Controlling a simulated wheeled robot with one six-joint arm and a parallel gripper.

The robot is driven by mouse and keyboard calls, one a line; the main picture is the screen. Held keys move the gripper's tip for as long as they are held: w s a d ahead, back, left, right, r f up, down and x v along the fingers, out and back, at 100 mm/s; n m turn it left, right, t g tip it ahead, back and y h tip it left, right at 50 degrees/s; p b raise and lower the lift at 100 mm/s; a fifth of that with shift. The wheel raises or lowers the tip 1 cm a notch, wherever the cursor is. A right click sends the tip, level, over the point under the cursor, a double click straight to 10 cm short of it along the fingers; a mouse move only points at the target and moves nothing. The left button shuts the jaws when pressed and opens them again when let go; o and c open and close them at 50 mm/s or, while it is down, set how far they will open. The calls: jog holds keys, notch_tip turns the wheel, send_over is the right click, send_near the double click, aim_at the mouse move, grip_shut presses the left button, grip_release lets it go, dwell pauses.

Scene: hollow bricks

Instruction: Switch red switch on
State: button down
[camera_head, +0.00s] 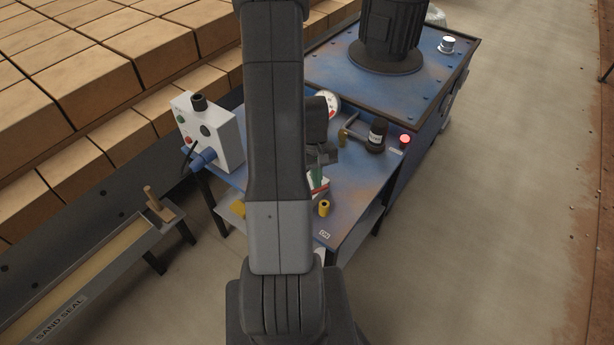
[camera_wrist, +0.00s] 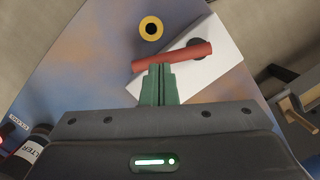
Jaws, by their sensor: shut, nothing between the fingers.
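The red switch (camera_wrist: 185,55) is a red bar-like lever on a white plate (camera_wrist: 222,60), with a dark round pivot at its right end in the wrist view. In the head view, the white plate (camera_head: 320,193) is partly hidden by my arm. My gripper (camera_wrist: 159,68) has green fingers, which are shut and empty. Their tips are right at the red lever near its left half; I cannot tell whether they touch it. The green fingers also show in the head view (camera_head: 317,174), just above the switch.
A yellow ring (camera_wrist: 151,28) is beside the switch. The blue table (camera_head: 362,180) also carries a black-capped cylinder (camera_head: 376,135), a lit red button (camera_head: 405,139), a gauge (camera_head: 329,103) and a white control box (camera_head: 208,132). Stacked bricks (camera_head: 90,80) stand at left.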

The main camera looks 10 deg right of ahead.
jog(key=shift+s+d+m+y+b, duration=0.1)
jog(key=shift+s+m+y+b, duration=0.45)
jog(key=shift+m, duration=1.05)
jog(key=shift+s+d+m+y+b, duration=0.1)
jog(key=shift+s+d+m+b, duration=0.1)
jog(key=shift+s+m, duration=1.05)
jog(key=shift+s+d+m+y+b, duration=0.1)
jog(key=shift+s+m+y+b, duration=0.2)
jog(key=shift+m, duration=1.65)
jog(key=shift+w+a, duration=0.1)
jog(key=shift+a, duration=0.1)
jog(key=shift+w+a, duration=0.2)
jog(key=shift+a, duration=0.4)
jog(key=s+a+r+v, duration=0.1)
jog(key=s+a+v, duration=0.1)
jog(key=v, duration=1.1)
send_over(321, 190)
jog(key=shift+w+f+p, duration=0.1)
jog(key=shift+w+p, duration=0.05)
jog(key=shift+p, duration=0.25)
